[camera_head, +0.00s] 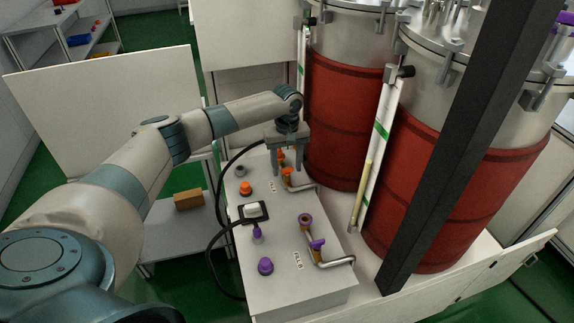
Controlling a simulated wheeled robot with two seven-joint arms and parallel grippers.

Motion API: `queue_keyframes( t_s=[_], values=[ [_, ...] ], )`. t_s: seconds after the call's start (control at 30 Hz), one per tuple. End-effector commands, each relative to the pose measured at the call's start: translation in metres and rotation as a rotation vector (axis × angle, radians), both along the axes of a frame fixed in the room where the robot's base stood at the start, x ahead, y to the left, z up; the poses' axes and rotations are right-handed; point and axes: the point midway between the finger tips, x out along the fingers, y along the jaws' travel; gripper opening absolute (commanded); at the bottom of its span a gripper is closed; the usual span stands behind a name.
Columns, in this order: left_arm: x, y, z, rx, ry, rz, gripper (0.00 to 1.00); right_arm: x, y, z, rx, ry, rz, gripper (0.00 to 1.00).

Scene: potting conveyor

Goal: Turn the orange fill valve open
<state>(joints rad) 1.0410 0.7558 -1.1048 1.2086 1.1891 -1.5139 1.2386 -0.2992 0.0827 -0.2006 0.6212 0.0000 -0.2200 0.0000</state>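The orange fill valve (287,173) is on the white panel box (318,292), at the foot of the rear red drum, with a metal spout running to the right. My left gripper (288,171) points down over it. Its two fingers are apart, one on each side of the orange parts, and I cannot tell whether they touch. The gripper hides part of the valve and its handle. My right gripper is not in view.
A purple valve (316,244), an orange knob (246,188), a purple knob (265,266) and a white button (252,211) share the panel. Two red drums (338,120) stand behind. A dark post (470,140) crosses the right side. A brown box (188,200) lies left.

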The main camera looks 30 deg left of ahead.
Motion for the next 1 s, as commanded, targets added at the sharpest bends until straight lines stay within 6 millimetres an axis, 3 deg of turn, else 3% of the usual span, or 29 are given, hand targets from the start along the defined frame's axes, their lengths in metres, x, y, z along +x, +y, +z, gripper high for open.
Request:
queue_keyframes(
  t_s=[0.03,0.17,0.63,1.0],
  values=[
    [0.000,0.000,0.000,0.000,0.000,0.000,0.41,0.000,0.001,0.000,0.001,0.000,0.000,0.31],
    [0.000,0.000,0.000,0.000,0.000,0.000,0.10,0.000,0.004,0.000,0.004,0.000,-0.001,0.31],
    [-0.001,-0.001,0.002,-0.001,0.002,-0.057,0.10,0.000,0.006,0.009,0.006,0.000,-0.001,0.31],
    [-0.001,-0.001,0.004,-0.003,0.003,-0.293,0.10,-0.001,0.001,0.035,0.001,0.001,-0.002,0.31]
  ],
)
